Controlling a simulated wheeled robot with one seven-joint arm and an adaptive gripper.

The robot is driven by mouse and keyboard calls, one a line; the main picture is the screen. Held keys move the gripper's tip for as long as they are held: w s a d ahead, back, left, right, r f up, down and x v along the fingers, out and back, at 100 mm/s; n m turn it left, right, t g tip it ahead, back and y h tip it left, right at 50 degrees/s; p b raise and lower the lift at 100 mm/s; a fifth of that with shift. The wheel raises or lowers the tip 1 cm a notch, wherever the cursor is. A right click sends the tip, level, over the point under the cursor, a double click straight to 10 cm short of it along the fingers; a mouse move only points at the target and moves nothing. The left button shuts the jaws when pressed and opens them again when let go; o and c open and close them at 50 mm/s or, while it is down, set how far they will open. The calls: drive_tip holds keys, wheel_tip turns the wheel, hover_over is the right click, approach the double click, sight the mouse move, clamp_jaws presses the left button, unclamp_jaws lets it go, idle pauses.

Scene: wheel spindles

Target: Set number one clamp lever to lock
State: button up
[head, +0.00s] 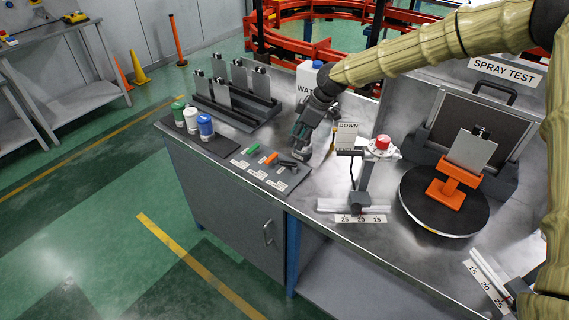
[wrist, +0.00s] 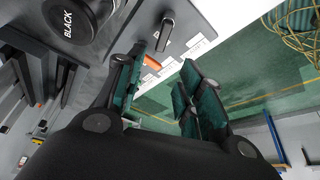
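My gripper (head: 304,146) hangs over the bench beside a row of small handles, with its fingers pointing down. In the wrist view its two green-padded fingers (wrist: 158,95) stand apart with nothing between them. The row has a green handle (head: 254,149), an orange handle (head: 271,158) and a black handle (head: 288,163), each near a white label. To the right, a grey stand (head: 361,186) carries a red-topped white head (head: 381,146) and a small black lever (head: 349,153).
Green, white and blue bottles (head: 205,127) stand left of the row. A rack of plates (head: 236,92) and a white container (head: 308,79) are behind. A round black turntable (head: 413,203) with an orange holder (head: 453,187) is at right. A BLACK-labelled round thing (wrist: 69,22) shows in the wrist view.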

sight(283, 162)
drive_tip(key=shift+p+x, duration=1.9)
drive_tip(key=shift+x, duration=3.55)
clamp_jaws()
